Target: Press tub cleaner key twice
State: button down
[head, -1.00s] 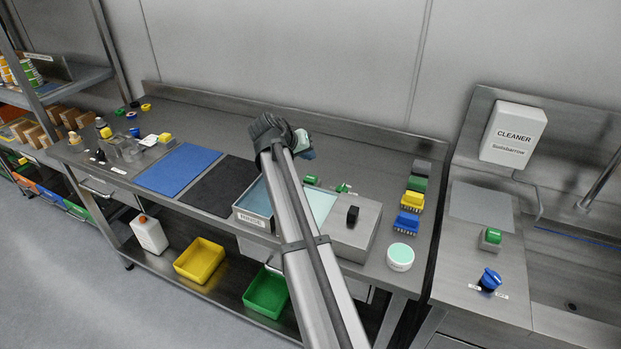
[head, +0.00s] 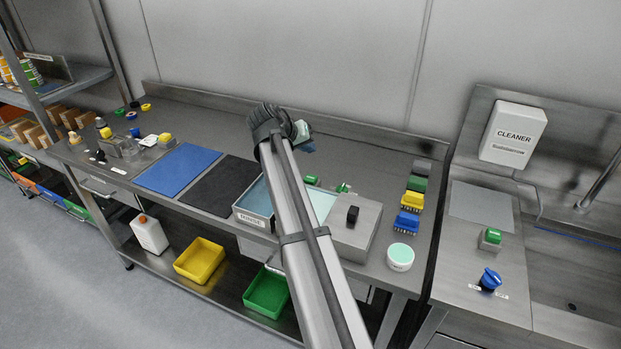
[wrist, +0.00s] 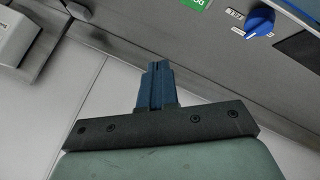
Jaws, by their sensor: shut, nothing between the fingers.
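A white dispenser marked CLEANER (head: 513,134) hangs on the wall above the sink unit at the right of the head view. A green key on a grey block (head: 491,238) stands on the unit below it; I cannot tell if it is the tub cleaner key. My gripper (head: 304,136) is high over the back of the bench, left of the dispenser and apart from it, mostly hidden behind my arm. In the wrist view its blue fingers (wrist: 156,68) are together with nothing between them. A blue knob (wrist: 258,22) and part of a green label (wrist: 196,3) show beyond them.
A blue knob (head: 489,280) sits in front of the green key. A RINSE basin (head: 255,220), a metal box with a black knob (head: 352,214), brushes (head: 409,200) and a round tub (head: 400,257) stand on the bench. The bench's back strip is mostly clear.

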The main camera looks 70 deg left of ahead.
aim_at(312, 176)
jog(key=shift+f, duration=3.75)
jog(key=shift+f, duration=0.2)
jog(key=shift+f, duration=0.25)
jog(key=shift+f, duration=0.8)
dwell(0.4)
jog(key=shift+r, duration=1.25)
jog(key=shift+r, duration=2.5)
